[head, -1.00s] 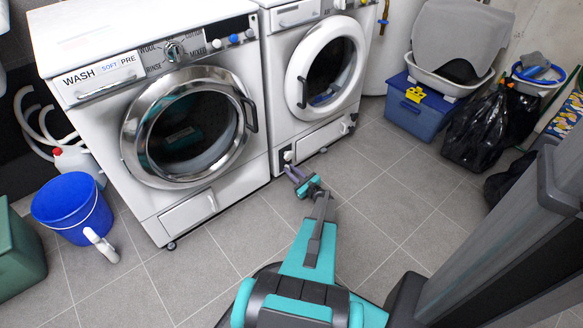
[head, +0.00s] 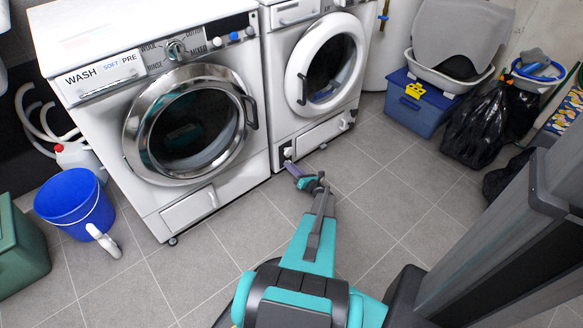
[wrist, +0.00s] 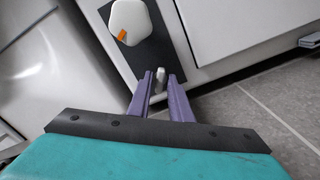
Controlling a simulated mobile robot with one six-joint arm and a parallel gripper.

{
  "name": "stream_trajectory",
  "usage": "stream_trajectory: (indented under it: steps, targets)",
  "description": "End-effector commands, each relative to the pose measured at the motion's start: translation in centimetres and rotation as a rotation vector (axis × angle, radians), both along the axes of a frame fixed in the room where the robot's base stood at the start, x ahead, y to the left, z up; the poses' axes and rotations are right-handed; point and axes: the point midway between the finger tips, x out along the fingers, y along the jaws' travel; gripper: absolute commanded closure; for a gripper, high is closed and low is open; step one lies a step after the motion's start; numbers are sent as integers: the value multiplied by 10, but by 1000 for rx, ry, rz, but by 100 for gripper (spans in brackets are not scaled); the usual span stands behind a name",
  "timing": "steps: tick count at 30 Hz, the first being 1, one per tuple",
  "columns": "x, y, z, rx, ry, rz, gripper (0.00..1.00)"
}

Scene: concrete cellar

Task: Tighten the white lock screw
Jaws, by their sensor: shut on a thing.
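The white lock screw (wrist: 160,73) is a small pale stub at the lower end of a dark plate, low on the front of the right-hand machine. In the wrist view my gripper (wrist: 160,84) has its two purple fingers on either side of the screw, shut on it. Much of the screw is hidden between the fingers. A larger white knob (wrist: 127,21) with an orange mark sits above it on the same dark plate. In the head view my gripper (head: 292,168) reaches the machine's lower left corner; the screw is too small to make out there.
The washer (head: 161,195) stands left of the gripped machine (head: 277,93). A blue bucket (head: 75,205) and a green box (head: 18,256) are at left. A blue crate (head: 418,112) and black bags (head: 474,128) are at right. The tiled floor between is clear.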

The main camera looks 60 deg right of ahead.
Motion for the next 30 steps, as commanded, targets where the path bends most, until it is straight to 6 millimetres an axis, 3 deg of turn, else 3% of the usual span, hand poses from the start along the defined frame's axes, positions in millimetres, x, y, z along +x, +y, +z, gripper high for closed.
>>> stream_trajectory:
  steps: [16, 17, 18, 30]
  targets:
    - [-2, -1, 0, 33, -12, -4, 100]
    - [-2, -1, 0, 33, -12, -4, 76]
    - [-2, -1, 0, 32, -11, -4, 72]
    - [-4, 1, 0, 31, -10, -2, 72]
